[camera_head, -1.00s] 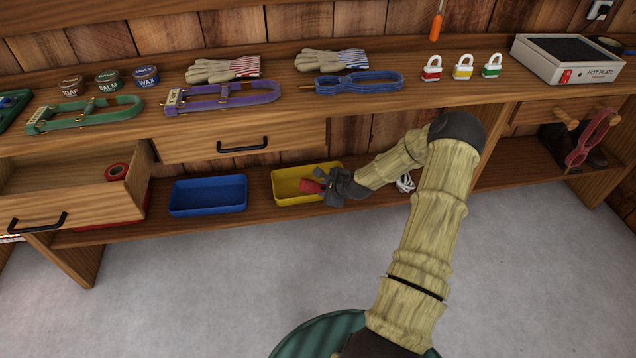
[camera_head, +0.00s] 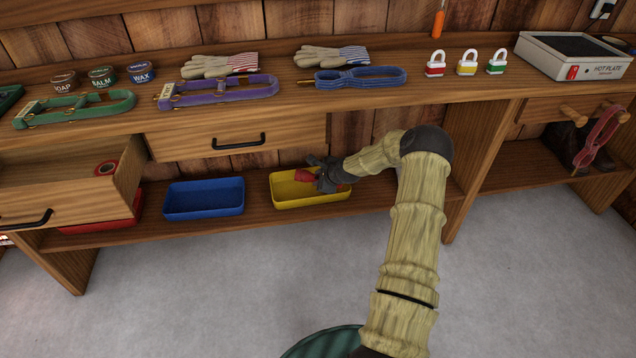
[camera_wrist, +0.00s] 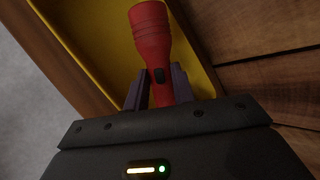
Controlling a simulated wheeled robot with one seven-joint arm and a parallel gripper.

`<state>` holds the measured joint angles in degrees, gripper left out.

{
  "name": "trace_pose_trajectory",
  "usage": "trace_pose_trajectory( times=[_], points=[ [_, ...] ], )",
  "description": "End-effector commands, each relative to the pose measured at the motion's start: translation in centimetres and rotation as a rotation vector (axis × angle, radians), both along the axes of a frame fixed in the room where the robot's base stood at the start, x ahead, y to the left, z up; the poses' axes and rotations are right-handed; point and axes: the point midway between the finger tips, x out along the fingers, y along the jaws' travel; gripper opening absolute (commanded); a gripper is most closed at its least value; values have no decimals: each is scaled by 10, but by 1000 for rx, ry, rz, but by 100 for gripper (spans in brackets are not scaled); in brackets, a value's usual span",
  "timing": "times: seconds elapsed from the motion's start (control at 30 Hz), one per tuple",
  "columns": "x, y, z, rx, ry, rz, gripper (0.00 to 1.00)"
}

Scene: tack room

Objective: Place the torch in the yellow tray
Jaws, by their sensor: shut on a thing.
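The red torch (camera_wrist: 150,38) is held between the two fingers of my gripper (camera_wrist: 158,88) in the wrist view. Its wide head points away from the gripper, over the yellow tray (camera_wrist: 95,32). In the head view the torch (camera_head: 304,175) shows as a small red shape beside my gripper (camera_head: 318,180), at the tray's right half. The yellow tray (camera_head: 310,202) stands on the lower shelf. My gripper is shut on the torch. I cannot tell whether the torch touches the tray floor.
A blue tray (camera_head: 204,212) stands left of the yellow one on the lower shelf. An open drawer (camera_head: 75,205) is at the left. The bench top (camera_head: 300,92) above holds tins, gloves, halters, padlocks and a hot plate (camera_head: 572,58).

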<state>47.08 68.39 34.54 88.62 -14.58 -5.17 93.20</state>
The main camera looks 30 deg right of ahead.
Motion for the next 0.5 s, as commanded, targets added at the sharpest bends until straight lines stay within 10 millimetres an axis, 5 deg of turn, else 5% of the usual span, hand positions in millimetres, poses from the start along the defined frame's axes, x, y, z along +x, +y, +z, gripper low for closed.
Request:
trace_pose_trajectory(
  times=[0.2, 0.5],
  points=[
    [7, -1, -26, 0, 1, 0, 0],
    [15, -4, -19, 38, 156, 1, 0]
  ],
)
